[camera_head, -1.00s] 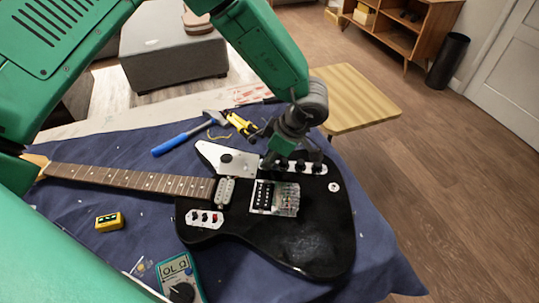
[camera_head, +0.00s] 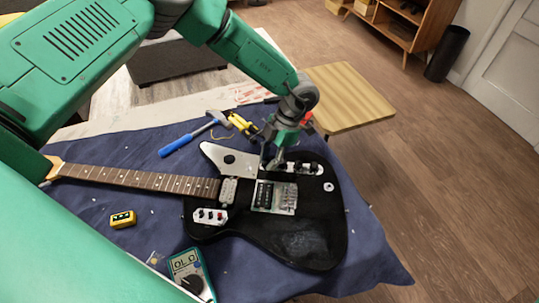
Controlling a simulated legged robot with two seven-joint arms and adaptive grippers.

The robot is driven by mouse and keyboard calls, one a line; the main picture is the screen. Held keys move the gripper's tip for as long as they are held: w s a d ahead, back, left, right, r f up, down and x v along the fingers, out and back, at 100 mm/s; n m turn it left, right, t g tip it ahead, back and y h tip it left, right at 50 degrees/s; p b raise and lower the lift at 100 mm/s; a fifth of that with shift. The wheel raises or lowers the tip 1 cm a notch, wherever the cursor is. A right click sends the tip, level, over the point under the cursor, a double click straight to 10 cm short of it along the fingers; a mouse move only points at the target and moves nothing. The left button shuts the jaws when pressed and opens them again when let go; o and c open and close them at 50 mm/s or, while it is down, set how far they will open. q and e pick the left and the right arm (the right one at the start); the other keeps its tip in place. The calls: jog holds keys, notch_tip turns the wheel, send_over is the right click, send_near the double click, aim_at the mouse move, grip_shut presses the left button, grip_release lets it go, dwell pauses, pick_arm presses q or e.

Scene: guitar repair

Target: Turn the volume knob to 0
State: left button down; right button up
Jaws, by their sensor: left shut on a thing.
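The black electric guitar (camera_head: 300,240) lies flat on the blue cloth, its neck to the left. A metal control plate with a row of small dark knobs (camera_head: 304,168) sits along the guitar's far edge. My left gripper (camera_head: 271,162) reaches down from above at the left end of this row. It is shut on a knob there, and its fingers hide that knob. I cannot read any volume marking or the knob's angle. My right gripper is not in view.
A blue-handled hammer (camera_head: 180,144) and yellow-handled pliers (camera_head: 240,125) lie beyond the neck. A small yellow box (camera_head: 123,219) and a multimeter (camera_head: 190,274) lie nearer. A wooden stool (camera_head: 348,97) stands behind the table at right.

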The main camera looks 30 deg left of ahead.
pick_arm(q)
jog(key=shift+w+a+r+n+h, duration=0.1)
jog(key=shift+w+n+h, duration=0.15)
jog(key=shift+n, duration=0.65)
jog(key=shift+p, duration=0.3)
jog(key=c, duration=1.4)
grip_release()
jog(key=shift+s, duration=0.1)
jog(key=v, duration=1.2)
jog(key=shift+a, duration=0.15)
